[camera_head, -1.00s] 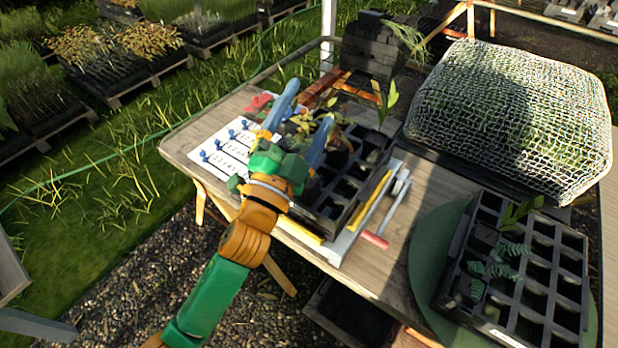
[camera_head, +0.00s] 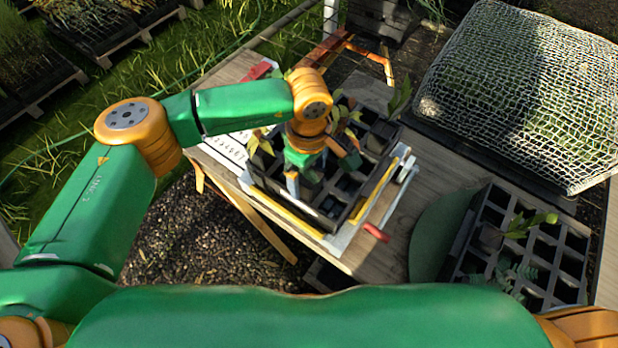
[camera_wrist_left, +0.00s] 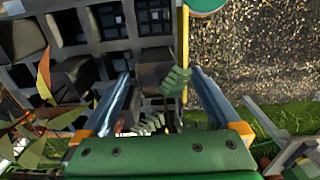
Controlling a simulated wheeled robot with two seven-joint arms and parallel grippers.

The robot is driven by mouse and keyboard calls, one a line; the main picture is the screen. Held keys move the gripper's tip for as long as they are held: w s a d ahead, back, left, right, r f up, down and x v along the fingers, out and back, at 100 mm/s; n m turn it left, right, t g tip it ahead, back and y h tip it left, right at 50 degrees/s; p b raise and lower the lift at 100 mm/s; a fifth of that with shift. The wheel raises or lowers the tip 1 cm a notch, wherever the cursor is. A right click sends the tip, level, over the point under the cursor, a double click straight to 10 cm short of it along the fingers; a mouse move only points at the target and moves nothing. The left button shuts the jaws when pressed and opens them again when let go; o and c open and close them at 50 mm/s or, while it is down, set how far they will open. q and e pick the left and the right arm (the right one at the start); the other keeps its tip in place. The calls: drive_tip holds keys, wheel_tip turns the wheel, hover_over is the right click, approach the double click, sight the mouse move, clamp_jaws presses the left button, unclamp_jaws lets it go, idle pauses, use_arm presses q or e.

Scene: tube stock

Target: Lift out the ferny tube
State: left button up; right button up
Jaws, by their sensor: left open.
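The ferny tube (camera_wrist_left: 152,72) shows in the left wrist view as a dark square tube with green fern fronds. It lies between the two blue fingers of my left gripper (camera_wrist_left: 160,80), which is open, and the fronds hang toward the palm. In the head view my left gripper (camera_head: 318,175) points down over the near left part of the black tube tray (camera_head: 330,212). The arm and gripper hide the ferny tube there. Whether the fingers touch the tube, I cannot tell. My right gripper is not in view.
Reddish and yellow-leaved plants (camera_wrist_left: 45,110) stand beside the left finger. A netted tray (camera_head: 520,90) is at the back right. A red-handled tool (camera_head: 375,232) lies between trays.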

use_arm(q)
drive_tip(key=shift+w+f, duration=0.3)
drive_tip(key=shift+f, duration=0.5)
drive_tip(key=shift+s+r, duration=0.1)
drive_tip(key=shift+s, duration=0.1)
drive_tip(key=c, duration=1)
clamp_jaws()
drive_tip(key=shift+w, duration=0.1)
